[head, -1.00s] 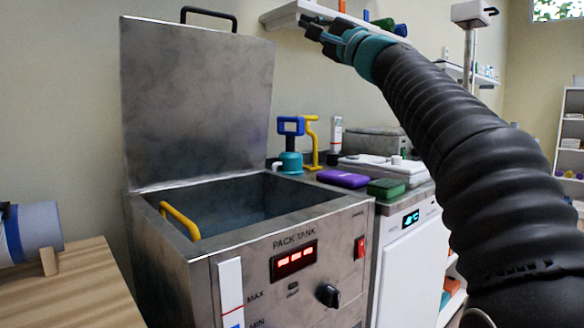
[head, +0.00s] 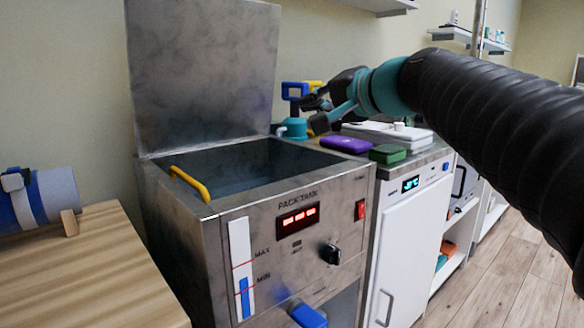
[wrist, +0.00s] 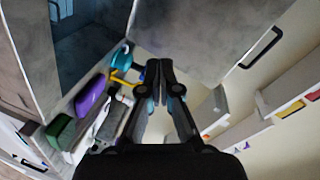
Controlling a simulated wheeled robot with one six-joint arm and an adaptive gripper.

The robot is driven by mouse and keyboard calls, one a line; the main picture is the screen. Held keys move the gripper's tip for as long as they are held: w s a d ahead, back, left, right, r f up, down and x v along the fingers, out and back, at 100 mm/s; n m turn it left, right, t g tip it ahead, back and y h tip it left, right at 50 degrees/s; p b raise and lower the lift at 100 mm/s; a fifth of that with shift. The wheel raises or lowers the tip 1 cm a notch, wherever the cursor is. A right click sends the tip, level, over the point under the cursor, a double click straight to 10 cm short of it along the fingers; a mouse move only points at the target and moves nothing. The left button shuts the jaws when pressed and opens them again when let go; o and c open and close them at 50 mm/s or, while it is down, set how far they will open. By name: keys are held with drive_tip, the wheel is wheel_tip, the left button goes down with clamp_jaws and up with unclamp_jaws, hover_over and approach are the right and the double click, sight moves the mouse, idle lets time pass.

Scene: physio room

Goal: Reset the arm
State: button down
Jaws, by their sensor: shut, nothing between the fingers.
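My gripper (head: 318,110) is at the end of my dark ribbed arm, which reaches in from the right in the head view. It is in front of the counter beside the pack tank and hides part of the things there. In the wrist view my gripper (wrist: 160,68) has its two fingers together with nothing between them. The pack tank (head: 228,232) is a steel box with its lid (head: 203,72) raised and a yellow handle (head: 188,184) at its opening.
A purple block (head: 346,144) and a green block (head: 388,153) lie on the counter right of the tank. A teal and blue tool (head: 293,128) stands behind my gripper. A wooden table (head: 110,270) holds a blue and white roll (head: 40,198) at left. Floor (head: 480,275) is clear at right.

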drive_tip(key=s+d+f+n+g+h, duration=0.2)
drive_tip(key=s+d+f+h, duration=0.1)
drive_tip(key=s+f, duration=0.5)
drive_tip(key=s+d+f+n+g+h+p, duration=0.1)
drive_tip(key=s+d+f+g+h, duration=0.1)
drive_tip(key=s+d+f, duration=0.3)
drive_tip(key=s+d+f+n+g+h+p, duration=0.1)
drive_tip(key=s+d+f+n+g+h, duration=0.1)
drive_tip(key=s+f, duration=1)
wheel_tip(320, 180, down, 10)
drive_tip(key=d+g+h, duration=0.1)
drive_tip(key=d+h, duration=0.1)
drive_tip(key=shift+s+f+n+h, duration=0.15)
drive_tip(key=shift+s+n+h, duration=0.15)
